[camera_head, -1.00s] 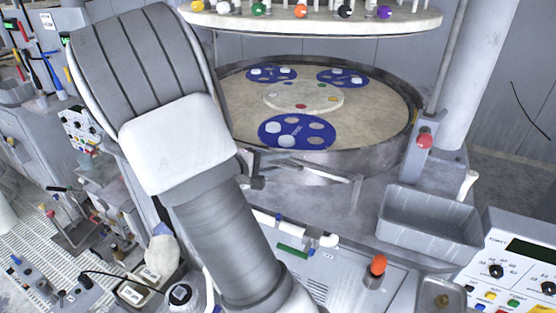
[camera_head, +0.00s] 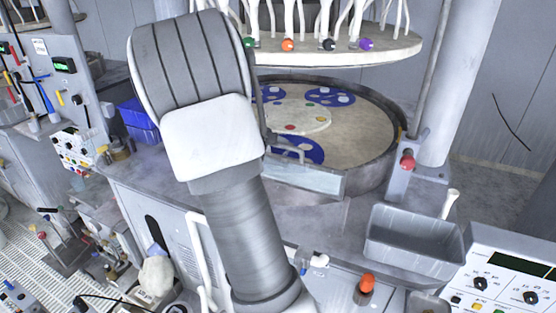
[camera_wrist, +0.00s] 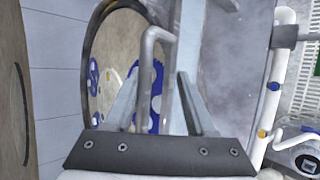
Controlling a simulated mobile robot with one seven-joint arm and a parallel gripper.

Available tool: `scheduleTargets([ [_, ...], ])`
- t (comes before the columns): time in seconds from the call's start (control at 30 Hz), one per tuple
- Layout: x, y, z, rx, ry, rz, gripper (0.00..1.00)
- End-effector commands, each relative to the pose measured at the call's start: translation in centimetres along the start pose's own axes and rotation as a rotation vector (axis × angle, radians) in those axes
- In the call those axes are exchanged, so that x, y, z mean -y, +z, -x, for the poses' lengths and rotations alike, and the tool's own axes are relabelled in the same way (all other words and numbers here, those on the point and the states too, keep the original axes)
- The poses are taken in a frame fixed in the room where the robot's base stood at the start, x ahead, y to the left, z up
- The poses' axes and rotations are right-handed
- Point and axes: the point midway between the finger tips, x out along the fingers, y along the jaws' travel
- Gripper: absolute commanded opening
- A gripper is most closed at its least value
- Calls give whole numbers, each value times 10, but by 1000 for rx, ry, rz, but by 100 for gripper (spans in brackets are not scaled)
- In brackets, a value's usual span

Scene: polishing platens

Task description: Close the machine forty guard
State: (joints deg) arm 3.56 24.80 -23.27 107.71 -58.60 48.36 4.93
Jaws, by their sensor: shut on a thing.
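The guard (camera_head: 318,182) is a pale, flat panel at the front rim of the round polishing platen (camera_head: 355,140). It stands up and covers part of the rim. A bent grey handle (camera_head: 292,149) rises beside it. In the wrist view the handle (camera_wrist: 152,45) passes between the two fingers of my gripper (camera_wrist: 157,85), which is shut on it. The guard's edge and plate run up behind the fingers. In the head view my arm hides the gripper and the guard's left part.
A round upper plate (camera_head: 335,52) with coloured knobs hangs over the platen. Blue discs (camera_head: 330,97) lie on the platen. A grey bin (camera_head: 412,240), an orange knob (camera_head: 366,283) and a control panel (camera_head: 510,280) are at the right front. A blue bin (camera_head: 140,122) stands at the left.

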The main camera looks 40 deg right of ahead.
Motion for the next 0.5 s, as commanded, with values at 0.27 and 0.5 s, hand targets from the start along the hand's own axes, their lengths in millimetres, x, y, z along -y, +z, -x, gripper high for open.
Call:
scheduleTargets([
  [0.27, -14, -4, -18, 6, -14, 5, 0],
  [0.5, -19, -7, -27, 6, -17, 5, 0],
])
